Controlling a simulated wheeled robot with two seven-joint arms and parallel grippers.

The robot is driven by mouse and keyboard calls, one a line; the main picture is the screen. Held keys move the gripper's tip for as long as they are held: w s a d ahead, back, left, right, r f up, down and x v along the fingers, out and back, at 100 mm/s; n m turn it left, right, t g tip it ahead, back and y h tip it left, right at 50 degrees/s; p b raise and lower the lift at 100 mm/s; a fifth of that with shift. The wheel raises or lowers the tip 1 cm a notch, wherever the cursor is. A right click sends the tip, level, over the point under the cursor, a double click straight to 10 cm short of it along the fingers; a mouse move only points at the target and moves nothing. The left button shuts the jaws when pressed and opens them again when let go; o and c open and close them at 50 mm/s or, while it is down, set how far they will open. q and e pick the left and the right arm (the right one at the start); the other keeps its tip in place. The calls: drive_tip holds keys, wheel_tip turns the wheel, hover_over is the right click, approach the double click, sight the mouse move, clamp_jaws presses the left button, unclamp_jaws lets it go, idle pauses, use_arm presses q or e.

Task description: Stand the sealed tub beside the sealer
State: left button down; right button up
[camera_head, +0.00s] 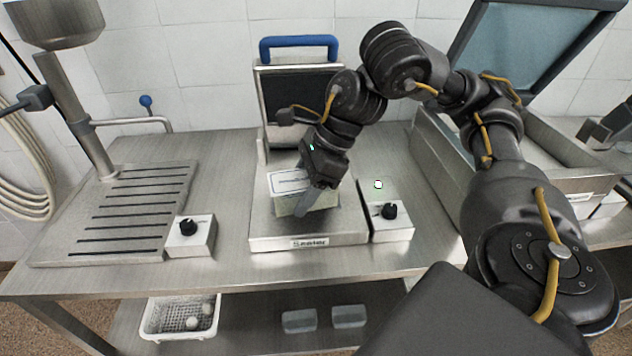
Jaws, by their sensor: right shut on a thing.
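The tub (290,204), pale with a labelled white film on top, is on the bed of the sealer (268,238). The sealer has a blue-handled lid (300,48) that stands raised behind it. My right gripper (312,203) reaches down over the tub and is shut on it at its right side. The fingers and my arm hide part of the tub and the sealer's back right. I cannot tell whether the tub's base touches the bed. My left gripper is not in view.
A control box with a black knob (391,219) adjoins the sealer's right side. Bare steel counter (440,225) lies right of it. A slotted drain board (125,215) and another knob box (190,238) stand left. A white perforated basket (152,322) and two tubs (349,316) sit below.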

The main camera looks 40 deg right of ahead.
drive_tip(key=w+a+f+n+g, duration=0.2)
drive_tip(key=a+f+n, duration=0.3)
drive_tip(key=a, duration=0.6)
drive_tip(key=w+a+f+n+g, duration=0.2)
drive_tip(key=a+f+n+g, duration=0.2)
drive_tip(key=a, duration=0.7)
wheel_tip(320, 180, down, 2)
drive_tip(key=n, duration=0.4)
drive_tip(key=shift+w+a+f, duration=0.2)
drive_tip(key=shift+a+f, duration=0.05)
